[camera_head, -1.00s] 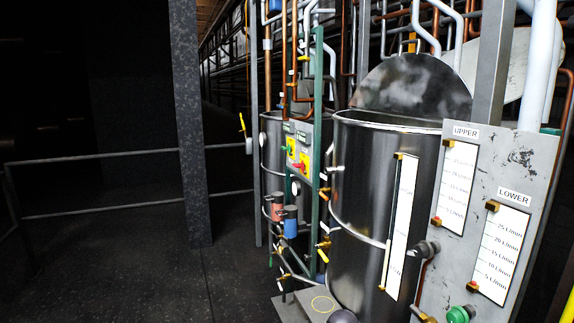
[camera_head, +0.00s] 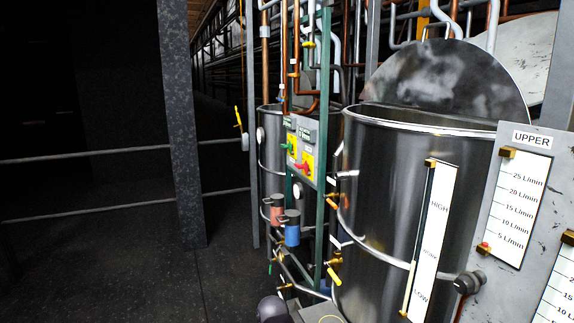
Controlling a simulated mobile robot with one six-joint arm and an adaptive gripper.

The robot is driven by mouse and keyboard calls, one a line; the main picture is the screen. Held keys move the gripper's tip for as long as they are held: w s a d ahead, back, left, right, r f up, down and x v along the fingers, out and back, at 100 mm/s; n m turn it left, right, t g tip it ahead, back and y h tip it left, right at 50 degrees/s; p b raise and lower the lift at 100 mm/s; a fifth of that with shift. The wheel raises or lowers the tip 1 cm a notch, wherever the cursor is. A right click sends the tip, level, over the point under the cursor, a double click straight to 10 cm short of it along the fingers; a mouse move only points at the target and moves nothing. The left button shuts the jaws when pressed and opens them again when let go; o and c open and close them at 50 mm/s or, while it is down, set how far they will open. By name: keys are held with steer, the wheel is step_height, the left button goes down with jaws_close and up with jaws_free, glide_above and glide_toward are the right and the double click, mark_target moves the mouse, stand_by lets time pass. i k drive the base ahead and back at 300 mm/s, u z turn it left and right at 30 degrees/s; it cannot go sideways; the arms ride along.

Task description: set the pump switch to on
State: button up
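A grey control box (camera_head: 301,135) is fixed to a green frame (camera_head: 327,120) left of a large steel tank. It carries two yellow plates, one with a green switch handle (camera_head: 289,146) and one with a red switch handle (camera_head: 303,166). Small dark labels or displays sit above them, too small to read, so I cannot tell which one is the pump switch or how it is set. My gripper does not show in the view.
The steel tank (camera_head: 400,200) with a raised lid and a HIGH/LOW gauge (camera_head: 428,240) stands at right. A flow panel marked UPPER (camera_head: 532,139) is nearer. Red and blue pumps (camera_head: 291,235) sit low. A post (camera_head: 183,130) and rails (camera_head: 90,155) stand left; the floor (camera_head: 130,270) between is clear.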

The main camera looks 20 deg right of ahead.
mark_target(304, 166)
steer(key=u, duration=0.2)
steer(key=i, duration=2.25)
steer(key=z, duration=0.25)
